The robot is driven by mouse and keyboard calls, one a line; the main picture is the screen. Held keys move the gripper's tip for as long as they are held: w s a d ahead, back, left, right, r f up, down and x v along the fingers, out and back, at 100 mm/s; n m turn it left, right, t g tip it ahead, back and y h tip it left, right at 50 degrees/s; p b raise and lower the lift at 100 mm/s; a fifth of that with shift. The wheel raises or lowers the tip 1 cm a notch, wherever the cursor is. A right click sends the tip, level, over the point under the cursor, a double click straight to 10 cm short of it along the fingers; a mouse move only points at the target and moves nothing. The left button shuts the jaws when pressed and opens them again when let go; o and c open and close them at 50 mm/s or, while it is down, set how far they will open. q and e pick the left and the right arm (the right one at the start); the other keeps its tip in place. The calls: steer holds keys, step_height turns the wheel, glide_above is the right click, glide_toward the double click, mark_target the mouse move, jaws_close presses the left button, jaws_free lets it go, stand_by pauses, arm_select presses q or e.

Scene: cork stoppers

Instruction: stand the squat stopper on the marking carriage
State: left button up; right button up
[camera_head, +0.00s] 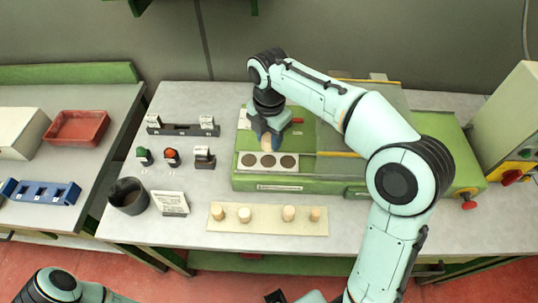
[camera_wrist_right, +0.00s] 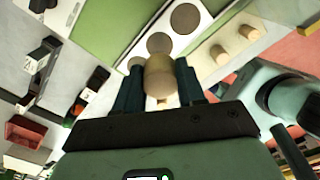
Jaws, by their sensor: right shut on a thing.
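My right gripper (camera_head: 268,138) is shut on a pale cork stopper (camera_wrist_right: 160,76), held between its two dark fingers. The stopper looks short and wide in the right wrist view. In the head view it hangs just behind the white plate with three dark round spots (camera_head: 267,170), on the green machine (camera_head: 330,165). I take this plate as the marking carriage; the spots also show past the stopper in the right wrist view (camera_wrist_right: 185,18). Whether the stopper touches anything is unclear. My left gripper is out of view; only part of that arm shows at the bottom left.
Several stoppers stand on a cream strip (camera_head: 267,228) in front of the machine. A dark cup (camera_head: 128,196), a small card (camera_head: 172,203), and green and red buttons (camera_head: 172,157) are to the left. A red tray (camera_head: 76,128) and blue rack (camera_head: 40,191) sit on the left table.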

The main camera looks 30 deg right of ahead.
mark_target(269, 160)
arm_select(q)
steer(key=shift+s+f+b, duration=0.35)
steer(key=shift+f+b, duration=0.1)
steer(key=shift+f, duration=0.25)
arm_select(e)
step_height(269, 160, down, 7)
steer(key=shift+r, duration=0.2)
steer(key=shift+f, duration=0.15)
steer(key=o, duration=1)
step_height(269, 160, up, 12)
steer(key=shift+w+r+p, duration=0.1)
steer(key=shift+r+p, duration=0.1)
steer(key=shift+p, duration=1.05)
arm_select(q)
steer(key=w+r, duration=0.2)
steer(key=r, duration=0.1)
